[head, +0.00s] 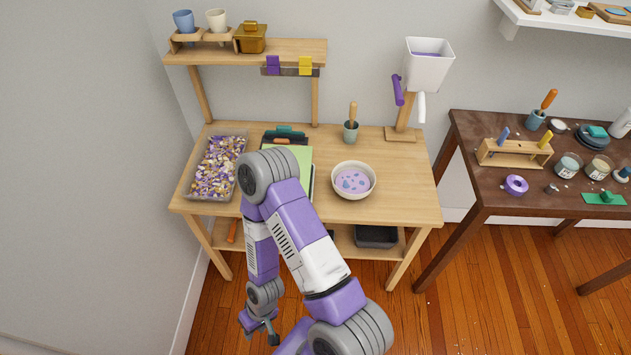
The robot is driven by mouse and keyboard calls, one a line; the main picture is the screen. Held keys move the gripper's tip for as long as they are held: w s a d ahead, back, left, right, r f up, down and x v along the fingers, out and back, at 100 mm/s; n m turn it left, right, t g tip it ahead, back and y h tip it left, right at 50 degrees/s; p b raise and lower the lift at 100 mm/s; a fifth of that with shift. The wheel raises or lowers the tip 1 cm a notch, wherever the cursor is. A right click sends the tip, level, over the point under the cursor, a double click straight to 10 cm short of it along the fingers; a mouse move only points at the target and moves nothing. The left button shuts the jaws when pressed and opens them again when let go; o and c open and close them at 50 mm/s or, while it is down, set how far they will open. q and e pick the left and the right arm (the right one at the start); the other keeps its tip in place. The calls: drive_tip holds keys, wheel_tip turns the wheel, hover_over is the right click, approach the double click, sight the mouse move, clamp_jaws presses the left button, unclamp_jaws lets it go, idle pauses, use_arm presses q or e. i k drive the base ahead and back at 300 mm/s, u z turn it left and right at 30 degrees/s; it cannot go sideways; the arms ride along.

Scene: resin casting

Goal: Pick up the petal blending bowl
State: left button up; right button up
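The petal blending bowl (354,194) is a round cream bowl on the light wooden table, right of the table's middle. It holds a lilac mix with blue and purple bits. My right arm rises from the bottom, bends over the table's front and hangs down. My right gripper (260,334) is low in front of the table, left of and well below the bowl, apart from it. Its fingers look spread, with nothing seen between them. My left gripper is not in view.
A clear tray of petals (209,196) stands on the table's left. A green mat or book (304,160) lies partly behind my arm. A grey cup with a wooden-handled tool (351,132) and a white hopper stand (402,133) are behind the bowl. A dark table (480,190) stands right.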

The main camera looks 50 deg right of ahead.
sight(351, 179)
drive_tip(key=u, duration=0.05)
drive_tip(key=k, duration=0.85)
drive_tip(key=z, duration=1.2)
drive_tip(key=i, duration=0.25)
drive_tip(key=z, duration=0.15)
